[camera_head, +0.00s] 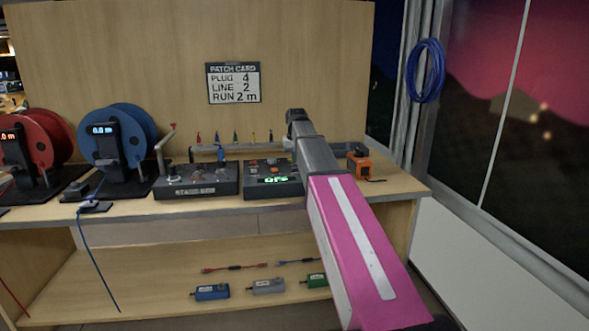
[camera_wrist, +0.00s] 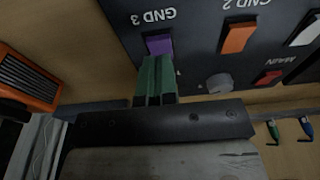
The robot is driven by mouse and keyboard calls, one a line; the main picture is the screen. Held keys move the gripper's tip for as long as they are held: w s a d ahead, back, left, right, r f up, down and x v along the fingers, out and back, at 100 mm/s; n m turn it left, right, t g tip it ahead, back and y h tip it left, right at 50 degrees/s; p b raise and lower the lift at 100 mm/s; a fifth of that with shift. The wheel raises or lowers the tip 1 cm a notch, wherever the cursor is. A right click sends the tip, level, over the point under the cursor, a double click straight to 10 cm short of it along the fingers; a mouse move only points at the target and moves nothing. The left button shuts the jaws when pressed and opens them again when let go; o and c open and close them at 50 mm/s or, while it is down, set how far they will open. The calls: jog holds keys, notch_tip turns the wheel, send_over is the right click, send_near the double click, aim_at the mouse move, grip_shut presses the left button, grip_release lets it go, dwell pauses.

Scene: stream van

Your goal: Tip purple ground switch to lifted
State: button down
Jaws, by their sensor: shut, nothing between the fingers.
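The purple ground switch (camera_wrist: 159,45) is a small rocker on a dark panel, next to the upside-down label GND 3 in the wrist view. My gripper (camera_wrist: 155,68) is shut and empty, its two green fingertips side by side. The tips are at the lower edge of the purple switch in the picture and overlap it slightly; I cannot tell whether they touch it. Which way the rocker is tipped is unclear. In the head view my arm hides part of the switch box (camera_head: 259,191), and the purple switch cannot be made out.
An orange switch (camera_wrist: 238,38), a white switch (camera_wrist: 306,32), a red MAIN switch (camera_wrist: 268,78) and a grey knob (camera_wrist: 218,84) share the panel. An orange device (camera_head: 358,164) stands right of the box. A second control box (camera_head: 197,188) and cable reels stand left.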

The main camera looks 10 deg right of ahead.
aim_at(295, 168)
jog(key=shift+f, duration=1.2)
dwell(0.9)
jog(key=shift+r, duration=3.55)
